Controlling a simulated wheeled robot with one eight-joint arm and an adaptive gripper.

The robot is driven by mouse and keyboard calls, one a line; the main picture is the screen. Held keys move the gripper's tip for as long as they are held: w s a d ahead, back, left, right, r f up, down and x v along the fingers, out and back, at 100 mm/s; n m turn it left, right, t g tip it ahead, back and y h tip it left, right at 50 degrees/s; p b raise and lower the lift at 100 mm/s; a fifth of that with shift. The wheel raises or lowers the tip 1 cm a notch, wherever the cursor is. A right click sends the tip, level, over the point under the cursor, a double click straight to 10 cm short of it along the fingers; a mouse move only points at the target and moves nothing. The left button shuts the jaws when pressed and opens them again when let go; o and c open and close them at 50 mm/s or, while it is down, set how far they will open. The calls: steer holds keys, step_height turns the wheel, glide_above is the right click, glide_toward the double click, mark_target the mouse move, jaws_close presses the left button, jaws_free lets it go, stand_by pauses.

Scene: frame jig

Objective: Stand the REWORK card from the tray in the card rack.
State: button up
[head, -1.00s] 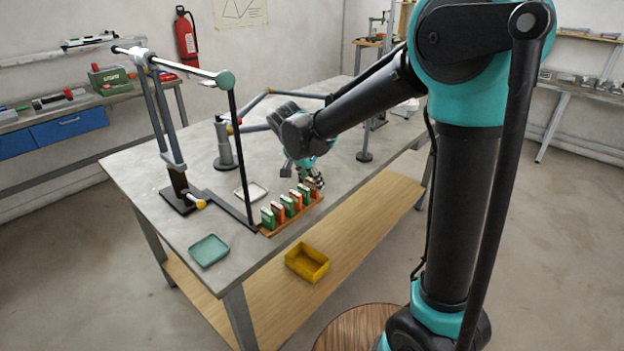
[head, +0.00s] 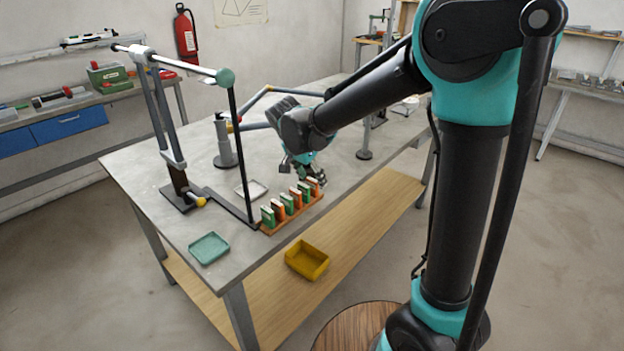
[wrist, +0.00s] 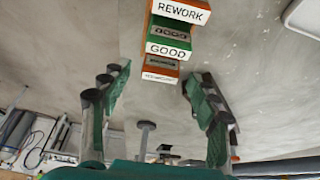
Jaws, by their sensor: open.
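Orange and green cards stand in a row in the card rack (head: 291,218), a wooden strip along the table's front edge. In the wrist view, an orange card labelled REWORK (wrist: 180,12) is at the top, with a green GOOD card (wrist: 168,49) below it. Another orange card (wrist: 160,76) is at the row's end; its label is too small to read surely. My gripper (wrist: 162,72) is open, its fingers on either side of this end card and apart from it. In the head view my gripper (head: 318,178) is at the row's far right end. The teal tray (head: 209,248) and pale tray (head: 252,189) look empty.
A dark post and arm stand (head: 240,150) rises left of the rack. A yellow bin (head: 307,261) sits on the lower wooden shelf. A grey post (head: 224,145) stands behind the pale tray.

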steer(key=v, duration=1.1)
steer(key=s+d+f+n+y, duration=0.1)
steer(key=s+d+f+n, duration=0.15)
steer(key=d+f, duration=0.4)
steer(key=s+d+f+n+y, duration=0.1)
steer(key=s+d+f, duration=0.2)
steer(key=d, duration=0.7)
steer(key=s+d+f+n, duration=0.4)
steer(key=s+d+f, duration=0.5)
steer(key=s+d, duration=0.1)
steer(key=shift+s+f+t+y, duration=0.15)
steer(key=shift+f+t+y, duration=0.25)
